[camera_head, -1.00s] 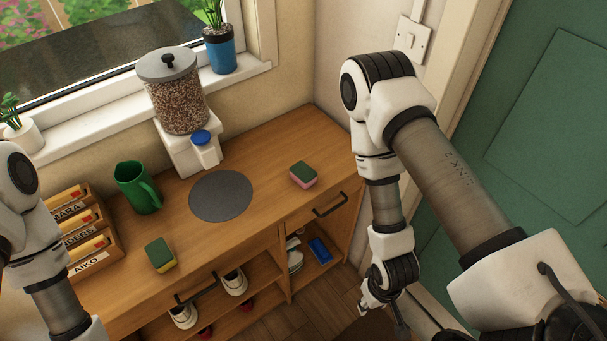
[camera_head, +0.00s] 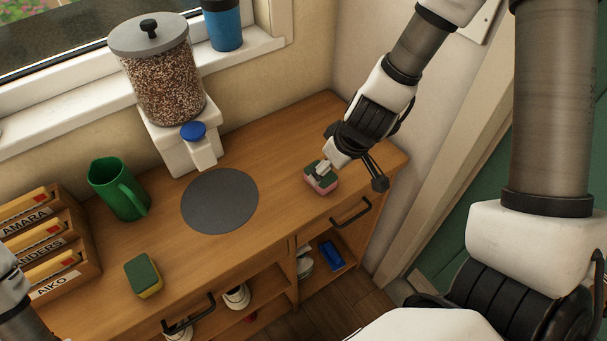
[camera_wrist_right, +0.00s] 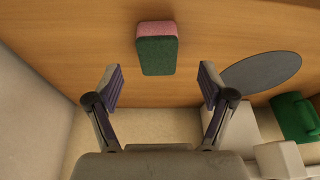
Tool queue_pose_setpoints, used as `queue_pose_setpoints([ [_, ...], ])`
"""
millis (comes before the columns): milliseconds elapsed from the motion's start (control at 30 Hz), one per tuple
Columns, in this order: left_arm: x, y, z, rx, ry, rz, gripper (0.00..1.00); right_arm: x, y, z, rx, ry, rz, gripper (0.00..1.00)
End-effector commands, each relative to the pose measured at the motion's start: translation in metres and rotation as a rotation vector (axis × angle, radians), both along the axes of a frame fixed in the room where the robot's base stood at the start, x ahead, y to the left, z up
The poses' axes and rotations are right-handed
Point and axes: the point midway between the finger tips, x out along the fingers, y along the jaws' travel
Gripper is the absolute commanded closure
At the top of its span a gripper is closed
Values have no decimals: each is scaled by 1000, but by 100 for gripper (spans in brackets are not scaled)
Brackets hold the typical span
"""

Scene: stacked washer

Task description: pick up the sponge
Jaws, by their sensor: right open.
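A green and pink sponge (camera_head: 321,184) lies on the wooden cabinet top, near its right end. In the right wrist view this sponge (camera_wrist_right: 157,52) is ahead of the fingertips, roughly centred between them. My right gripper (camera_head: 352,177) is open and empty, close above and beside it; in the head view one finger covers part of the sponge. The wrist view shows the two fingers (camera_wrist_right: 161,87) spread apart, not touching the sponge. A second sponge, green and yellow (camera_head: 143,275), lies at the front left of the top. My left gripper is out of view.
A dark round mat (camera_head: 220,201) lies mid-top. A green mug (camera_head: 119,189), a grain dispenser (camera_head: 157,80) and a wooden letter rack (camera_head: 45,245) stand behind and left. A wall borders the right end. Drawer handles (camera_head: 351,212) stick out in front.

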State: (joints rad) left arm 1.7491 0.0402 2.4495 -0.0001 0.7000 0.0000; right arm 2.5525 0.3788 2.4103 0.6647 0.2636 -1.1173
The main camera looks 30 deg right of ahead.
Motion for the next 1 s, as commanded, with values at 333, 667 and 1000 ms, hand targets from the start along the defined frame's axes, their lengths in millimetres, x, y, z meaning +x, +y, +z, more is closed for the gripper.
queue_pose_setpoints([
  [333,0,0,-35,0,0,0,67,22,1,-21,2,-51,-2,19],
  [667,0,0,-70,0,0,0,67,38,3,-62,2,-50,-1,19],
  [1000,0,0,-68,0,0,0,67,37,3,-59,2,-50,-2,58],
])
